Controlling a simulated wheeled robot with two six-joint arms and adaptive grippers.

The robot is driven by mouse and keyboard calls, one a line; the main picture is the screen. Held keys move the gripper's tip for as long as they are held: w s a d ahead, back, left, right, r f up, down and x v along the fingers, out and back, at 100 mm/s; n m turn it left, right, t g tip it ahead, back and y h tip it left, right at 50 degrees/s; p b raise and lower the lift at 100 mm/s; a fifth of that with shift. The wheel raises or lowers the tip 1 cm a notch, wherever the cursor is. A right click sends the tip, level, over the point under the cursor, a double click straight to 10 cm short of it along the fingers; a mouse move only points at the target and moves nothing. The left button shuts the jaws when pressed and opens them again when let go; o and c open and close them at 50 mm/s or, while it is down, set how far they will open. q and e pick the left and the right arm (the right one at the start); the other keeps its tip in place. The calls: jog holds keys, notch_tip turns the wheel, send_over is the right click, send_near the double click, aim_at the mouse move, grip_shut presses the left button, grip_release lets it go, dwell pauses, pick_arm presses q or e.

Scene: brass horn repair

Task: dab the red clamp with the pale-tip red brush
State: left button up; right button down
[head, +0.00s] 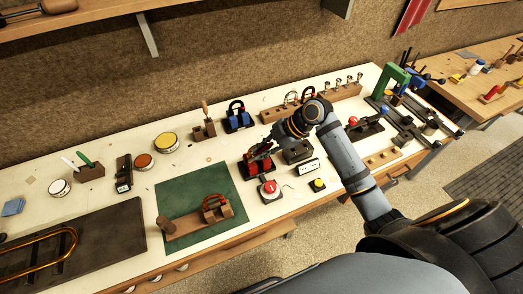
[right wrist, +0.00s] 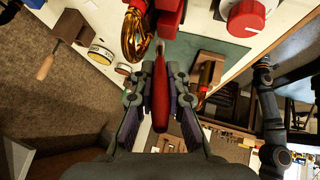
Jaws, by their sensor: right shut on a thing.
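The red clamp (head: 254,168) stands on the pale bench right of the green mat. In the right wrist view its red body (right wrist: 172,14) shows at the top edge, partly cut off, beside a brass loop (right wrist: 139,38). My right gripper (head: 263,151) is just above the clamp in the head view. In the right wrist view it is shut on the red brush (right wrist: 161,95), whose tip end points up the picture toward the clamp. The tip is close to the clamp, but I cannot tell whether they touch. My left gripper is not in view.
A red button (head: 269,187) on a base stands in front of the clamp. A blue clamp (head: 237,117) and a wooden block with several brass pieces (head: 336,95) stand behind. The green mat (head: 190,193) lies left, bearing a wooden holder (head: 188,224). A white socket strip (head: 307,167) lies right.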

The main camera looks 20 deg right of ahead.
jog(key=shift+f+b, duration=0.3)
jog(key=shift+f, duration=0.2)
dwell(1.1)
notch_tip(320, 180, up, 7)
jog(key=p, duration=0.5)
jog(key=shift+r+p, duration=0.1)
jog(key=shift+p, duration=0.3)
